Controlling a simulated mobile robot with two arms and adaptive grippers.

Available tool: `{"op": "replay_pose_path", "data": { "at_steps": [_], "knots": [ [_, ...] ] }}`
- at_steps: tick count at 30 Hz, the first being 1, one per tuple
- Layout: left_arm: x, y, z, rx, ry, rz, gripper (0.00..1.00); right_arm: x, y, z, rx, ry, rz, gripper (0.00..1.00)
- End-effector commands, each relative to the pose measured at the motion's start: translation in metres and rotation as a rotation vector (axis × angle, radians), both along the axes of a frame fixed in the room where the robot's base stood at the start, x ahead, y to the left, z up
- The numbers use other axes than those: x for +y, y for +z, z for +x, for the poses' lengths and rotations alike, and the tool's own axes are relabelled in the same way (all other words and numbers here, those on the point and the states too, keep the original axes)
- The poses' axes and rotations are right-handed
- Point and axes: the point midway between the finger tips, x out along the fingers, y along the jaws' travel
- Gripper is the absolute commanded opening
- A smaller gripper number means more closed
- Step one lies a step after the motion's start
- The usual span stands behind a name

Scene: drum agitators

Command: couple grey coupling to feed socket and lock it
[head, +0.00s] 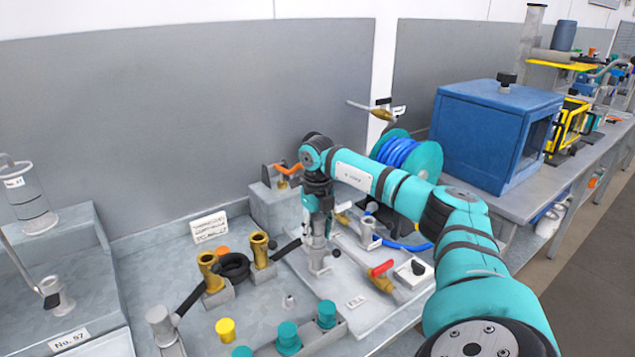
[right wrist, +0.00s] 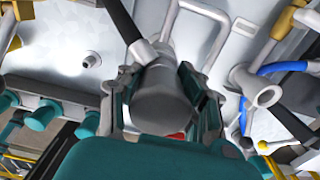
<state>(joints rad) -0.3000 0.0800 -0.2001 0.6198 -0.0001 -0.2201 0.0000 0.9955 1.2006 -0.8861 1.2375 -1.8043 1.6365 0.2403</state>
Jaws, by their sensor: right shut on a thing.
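My right gripper (head: 318,240) points down over the light plate on the bench. In the right wrist view its fingers (right wrist: 160,110) are closed around a grey cylindrical coupling (right wrist: 162,98), with a black hose (right wrist: 122,20) leading off its far end. In the head view the coupling (head: 317,256) shows below the fingers, close above or at the plate; I cannot tell if it touches anything. I cannot tell which fitting is the feed socket. A grey upright fitting (head: 370,232) with a black part stands right of the gripper. My left gripper is out of view.
A red-handled valve (head: 381,268) and a white box with a black knob (head: 413,271) sit right of the gripper. Teal caps (head: 288,336) stand in front. A blue hose reel (head: 402,155) is behind.

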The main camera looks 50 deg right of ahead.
Motion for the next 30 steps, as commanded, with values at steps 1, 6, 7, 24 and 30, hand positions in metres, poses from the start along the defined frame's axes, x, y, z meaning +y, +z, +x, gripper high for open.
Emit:
{"op": "replay_pose_path", "data": {
  "at_steps": [1,6,7,24,30],
  "knots": [
    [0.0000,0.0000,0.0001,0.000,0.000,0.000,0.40,0.0000,0.0008,0.0004,-0.002,0.000,0.000,0.00],
    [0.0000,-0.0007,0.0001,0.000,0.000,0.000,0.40,0.0000,-0.0007,0.0004,-0.002,0.000,0.000,0.00],
    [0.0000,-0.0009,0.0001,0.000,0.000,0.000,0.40,0.0000,-0.0010,0.0004,-0.002,0.000,0.000,0.00],
    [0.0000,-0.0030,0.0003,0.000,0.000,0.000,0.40,0.0000,-0.0062,0.0005,-0.002,0.000,0.000,0.00],
    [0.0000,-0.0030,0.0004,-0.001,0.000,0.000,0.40,0.0000,-0.0063,0.0004,-0.002,0.000,0.000,0.52]
  ]
}}
